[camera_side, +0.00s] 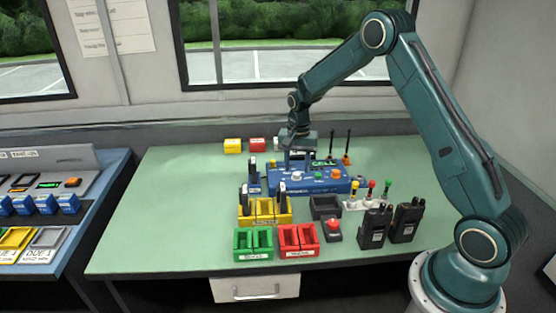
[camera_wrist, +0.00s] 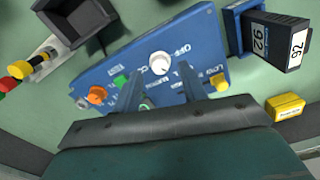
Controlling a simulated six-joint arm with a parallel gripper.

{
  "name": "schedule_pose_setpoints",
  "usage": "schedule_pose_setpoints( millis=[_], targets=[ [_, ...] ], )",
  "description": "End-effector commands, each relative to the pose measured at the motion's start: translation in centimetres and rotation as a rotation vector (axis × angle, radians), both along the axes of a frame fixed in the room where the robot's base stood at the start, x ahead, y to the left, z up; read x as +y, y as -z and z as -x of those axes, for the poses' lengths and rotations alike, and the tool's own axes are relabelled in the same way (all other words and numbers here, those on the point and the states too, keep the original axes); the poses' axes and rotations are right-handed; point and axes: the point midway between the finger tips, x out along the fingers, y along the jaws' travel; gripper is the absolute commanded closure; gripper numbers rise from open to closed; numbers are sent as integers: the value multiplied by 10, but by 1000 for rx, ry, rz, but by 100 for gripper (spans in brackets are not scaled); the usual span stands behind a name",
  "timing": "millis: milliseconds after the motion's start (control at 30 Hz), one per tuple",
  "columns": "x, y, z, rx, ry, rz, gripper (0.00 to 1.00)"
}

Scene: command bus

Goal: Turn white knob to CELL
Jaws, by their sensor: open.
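The white knob (camera_wrist: 160,64) sits on the blue control panel (camera_wrist: 195,102), with the printed word OFF beside it; the other lettering is partly hidden or too small to read surely. The same panel (camera_side: 318,187) and white knob (camera_side: 296,176) show in the side view. My gripper (camera_wrist: 159,74) is open, with one finger toward each side of the knob. The knob appears just beyond the fingertips, and I see no contact. In the side view my gripper (camera_side: 298,154) points down over the panel.
The panel also has a green button (camera_wrist: 121,80), an orange knob (camera_wrist: 97,94) and a yellow knob (camera_wrist: 218,80). A dark block marked 92 (camera_wrist: 272,42) stands beside it. Yellow bins (camera_side: 264,212), green bins (camera_side: 253,244) and red bins (camera_side: 297,238) stand in front.

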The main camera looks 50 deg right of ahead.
Motion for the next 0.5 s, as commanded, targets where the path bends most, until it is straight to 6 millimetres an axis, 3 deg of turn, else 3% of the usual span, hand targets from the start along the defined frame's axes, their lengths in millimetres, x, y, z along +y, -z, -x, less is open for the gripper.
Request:
schedule_pose_setpoints(
  millis=[500],
  targets=[
    [0, -86, -1, -5, 0, 1, 58]
  ],
)
